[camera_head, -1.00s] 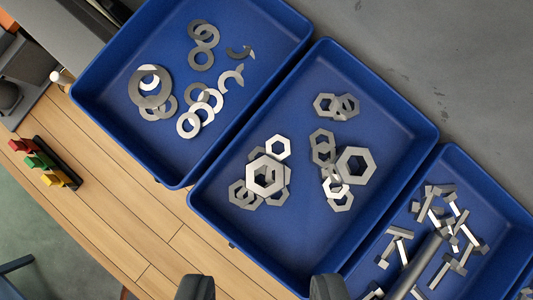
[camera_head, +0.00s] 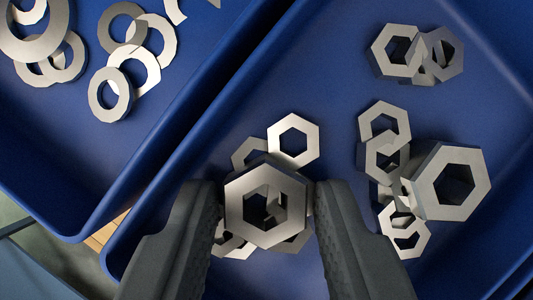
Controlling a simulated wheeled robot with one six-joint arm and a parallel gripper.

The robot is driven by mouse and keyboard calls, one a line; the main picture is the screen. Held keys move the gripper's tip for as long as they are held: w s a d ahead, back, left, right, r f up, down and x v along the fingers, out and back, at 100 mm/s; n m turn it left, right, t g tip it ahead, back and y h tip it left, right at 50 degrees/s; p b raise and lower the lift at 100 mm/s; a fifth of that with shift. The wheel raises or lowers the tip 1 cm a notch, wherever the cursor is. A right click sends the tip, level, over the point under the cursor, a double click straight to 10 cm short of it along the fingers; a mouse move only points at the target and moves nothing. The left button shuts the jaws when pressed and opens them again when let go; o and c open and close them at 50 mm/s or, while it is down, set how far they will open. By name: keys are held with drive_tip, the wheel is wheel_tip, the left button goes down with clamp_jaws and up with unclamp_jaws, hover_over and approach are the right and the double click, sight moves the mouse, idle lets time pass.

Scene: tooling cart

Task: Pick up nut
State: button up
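Several grey hexagonal nuts lie in the middle blue tray (camera_head: 300,85). A large nut (camera_head: 236,212) sits on top of a pile at lower centre, with smaller nuts partly hidden under and beside it. One smaller nut (camera_head: 312,142) rests just above it. Another large nut (camera_head: 473,190) lies at right among smaller ones, and a small cluster (camera_head: 392,52) lies at upper right. My gripper (camera_head: 268,198) has its two dark fingers apart, one on each side of the large centre nut. The fingers are very near its sides; I cannot tell whether they touch it.
A neighbouring blue tray (camera_head: 60,135) at upper left holds flat ring washers (camera_head: 110,95). The tray walls between them form a raised edge. Bare tray floor lies between the centre pile and the right-hand nuts.

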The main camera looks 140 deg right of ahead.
drive_tip(key=c, duration=0.6)
drive_tip(key=shift+r, duration=0.1)
drive_tip(key=shift+c, duration=0.2)
